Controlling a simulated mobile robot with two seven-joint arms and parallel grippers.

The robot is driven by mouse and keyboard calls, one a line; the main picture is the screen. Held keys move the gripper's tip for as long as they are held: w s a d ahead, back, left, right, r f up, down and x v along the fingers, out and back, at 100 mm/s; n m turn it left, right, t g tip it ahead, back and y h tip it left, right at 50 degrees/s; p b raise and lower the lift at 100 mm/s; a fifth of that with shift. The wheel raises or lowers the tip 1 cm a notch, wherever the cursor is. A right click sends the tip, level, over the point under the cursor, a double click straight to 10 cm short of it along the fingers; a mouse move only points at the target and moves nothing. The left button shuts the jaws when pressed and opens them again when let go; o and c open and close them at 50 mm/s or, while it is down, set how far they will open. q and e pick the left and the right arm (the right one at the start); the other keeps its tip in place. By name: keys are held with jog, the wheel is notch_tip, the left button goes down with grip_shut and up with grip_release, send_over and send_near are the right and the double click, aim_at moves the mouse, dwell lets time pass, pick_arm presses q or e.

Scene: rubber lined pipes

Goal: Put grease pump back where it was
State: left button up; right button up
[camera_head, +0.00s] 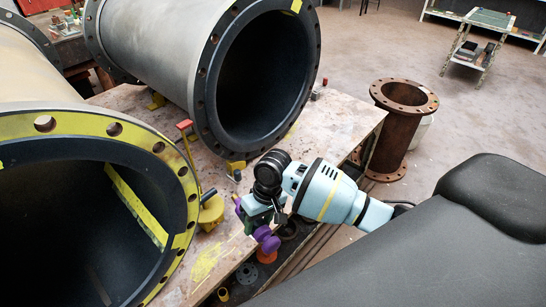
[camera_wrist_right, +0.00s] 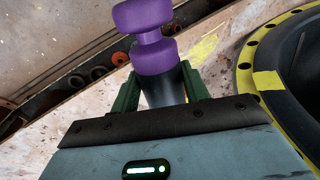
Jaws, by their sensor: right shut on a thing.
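My right gripper (camera_head: 260,212) is above the near edge of the worktable (camera_head: 340,125). It is shut on a purple and dark grey object, which I take to be the grease pump (camera_head: 266,239). In the right wrist view, my right gripper's green fingers (camera_wrist_right: 160,90) stand on both sides of the grease pump's dark body (camera_wrist_right: 163,90). Its purple double-knob end (camera_wrist_right: 152,38) points away from the wrist. Whether it touches the tabletop cannot be told. My left gripper is not in view.
Two large flanged pipes (camera_head: 205,60) (camera_head: 110,135) lie on the table. A yellow item (camera_head: 211,212) and a red-topped tool (camera_head: 184,125) stand between them. Orange and dark parts (camera_head: 266,255) sit on a lower shelf. A rusty flanged pipe (camera_head: 397,130) stands on the floor at right.

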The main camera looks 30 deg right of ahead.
jog(key=shift+m, duration=0.4)
jog(key=v, duration=0.3)
jog(key=s+v, duration=0.1)
jog(key=v, duration=0.4)
jog(key=shift+s+a+r, duration=0.25)
jog(key=shift+a+r, duration=0.1)
jog(key=shift+r, duration=0.1)
jog(key=s+d+r, duration=0.2)
jog(key=s+r, duration=0.2)
jog(key=r, duration=0.4)
jog(key=shift+s+d+r+m, duration=0.15)
jog(key=shift+s+r+m, duration=0.15)
jog(key=shift+r+m, duration=0.1)
jog(key=shift+w, duration=0.1)
